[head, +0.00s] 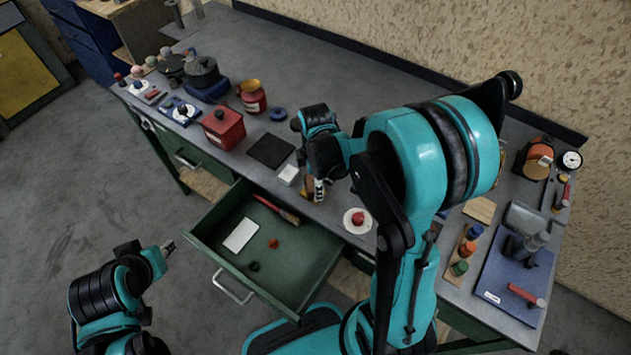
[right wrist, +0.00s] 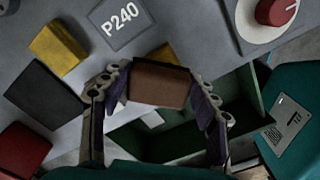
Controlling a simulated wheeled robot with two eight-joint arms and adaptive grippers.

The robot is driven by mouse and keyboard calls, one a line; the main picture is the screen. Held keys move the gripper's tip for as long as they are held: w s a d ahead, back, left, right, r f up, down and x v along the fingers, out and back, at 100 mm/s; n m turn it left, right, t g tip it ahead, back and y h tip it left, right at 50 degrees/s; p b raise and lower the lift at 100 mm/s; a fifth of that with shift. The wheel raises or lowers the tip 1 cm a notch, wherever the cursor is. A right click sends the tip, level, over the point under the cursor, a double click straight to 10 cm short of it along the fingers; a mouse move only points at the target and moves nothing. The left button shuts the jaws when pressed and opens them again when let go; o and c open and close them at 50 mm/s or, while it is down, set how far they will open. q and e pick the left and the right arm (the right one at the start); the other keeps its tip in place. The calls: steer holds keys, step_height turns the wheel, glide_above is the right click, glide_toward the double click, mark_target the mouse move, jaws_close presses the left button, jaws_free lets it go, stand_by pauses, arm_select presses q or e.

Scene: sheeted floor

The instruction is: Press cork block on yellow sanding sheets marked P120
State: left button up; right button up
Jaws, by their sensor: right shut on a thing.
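My right gripper (right wrist: 158,95) is shut on a brown cork-coloured block (right wrist: 159,84) above the bench's front edge, by the open drawer. A grey square marked P240 (right wrist: 122,22) lies beyond the block. A yellow piece (right wrist: 57,46) lies to its left, and another yellow piece (right wrist: 163,54) is partly hidden behind the block. No P120 mark is readable. My left gripper (head: 168,247) is away from the bench, left of the drawer; its jaw opening is unclear.
An open green drawer (head: 215,222) holds a white card and small items. A red knob on a white disc (head: 357,220) is right of the right gripper. A black mat (head: 270,150) and red box (head: 222,129) lie left. The bench's back is clear.

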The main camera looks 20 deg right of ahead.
arm_select(q)
steer(key=shift+f+b, duration=0.55)
steer(key=shift+b, duration=0.05)
arm_select(e)
steer(key=shift+f, duration=0.55)
stand_by(1.2)
arm_select(q)
steer(key=shift+r, duration=0.1)
arm_select(e)
steer(key=shift+r, duration=0.1)
